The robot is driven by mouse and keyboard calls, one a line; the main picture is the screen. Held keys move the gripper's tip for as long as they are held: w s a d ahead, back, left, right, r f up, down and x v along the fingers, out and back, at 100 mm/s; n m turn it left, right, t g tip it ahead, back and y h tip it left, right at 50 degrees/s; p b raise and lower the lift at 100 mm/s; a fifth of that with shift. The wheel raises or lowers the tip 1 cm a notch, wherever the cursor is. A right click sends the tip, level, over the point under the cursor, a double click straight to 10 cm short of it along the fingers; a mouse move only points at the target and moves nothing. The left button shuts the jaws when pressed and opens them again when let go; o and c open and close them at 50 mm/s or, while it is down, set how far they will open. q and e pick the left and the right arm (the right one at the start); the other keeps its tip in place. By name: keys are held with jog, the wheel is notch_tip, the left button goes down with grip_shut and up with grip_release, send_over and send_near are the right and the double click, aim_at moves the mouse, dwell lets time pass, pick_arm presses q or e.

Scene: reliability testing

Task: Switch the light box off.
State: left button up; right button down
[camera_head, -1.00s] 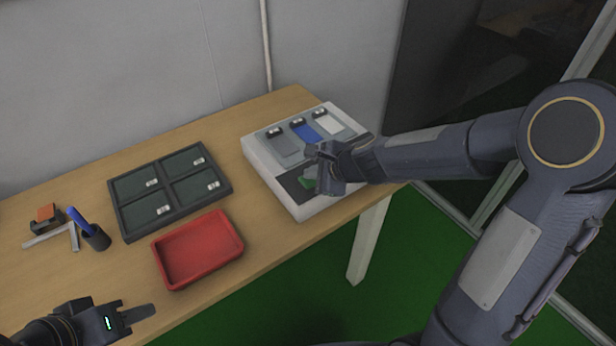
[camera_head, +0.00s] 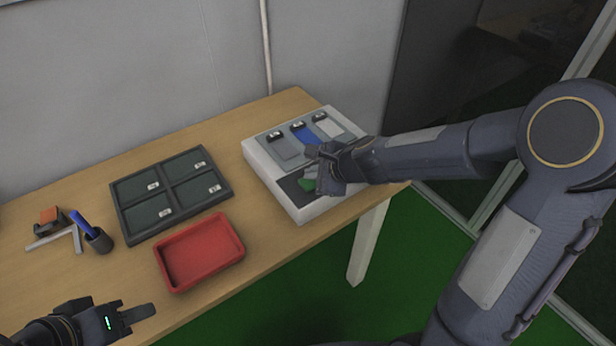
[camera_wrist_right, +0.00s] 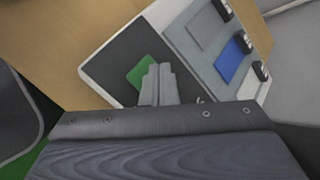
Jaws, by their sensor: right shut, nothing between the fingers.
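The light box (camera_head: 268,168) is a white-edged box at the right end of the table, with grey, blue and white panels along its back and a dark front area. A green patch (camera_head: 306,184) lies on that dark area; it also shows in the right wrist view (camera_wrist_right: 136,74). My right gripper (camera_head: 322,172) is shut and empty, its tips over the dark area beside the green patch. In the right wrist view the shut fingers (camera_wrist_right: 158,82) partly cover the patch; I cannot tell if they touch it. My left gripper (camera_head: 140,312) is low at the left, away from the box.
A dark four-part tray (camera_head: 122,215) with small white labels and a red tray (camera_head: 163,262) stand on the wooden table (camera_head: 75,272) left of the box. A pen cup (camera_head: 99,241), a metal square (camera_head: 48,240) and an orange-topped block (camera_head: 49,215) lie further left.

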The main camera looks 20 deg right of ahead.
aim_at(313, 183)
jog(key=shift+r+p, duration=2.4)
jog(key=shift+r, duration=0.35)
jog(key=shift+f, duration=0.1)
jog(key=s+d+r+n+y, duration=0.1)
jog(key=s+r+n, duration=0.75)
jog(key=s, duration=0.25)
jog(key=s+d+f+n+g+h, duration=0.1)
jog(key=s+d+n, duration=0.1)
jog(key=s+n, duration=0.3)
jog(key=s+d+f+n+g+h, duration=0.1)
jog(key=s+n, duration=0.4)
jog(key=s, duration=0.6)
jog(key=shift+d+n, duration=0.35)
jog(key=shift+d, duration=0.2)
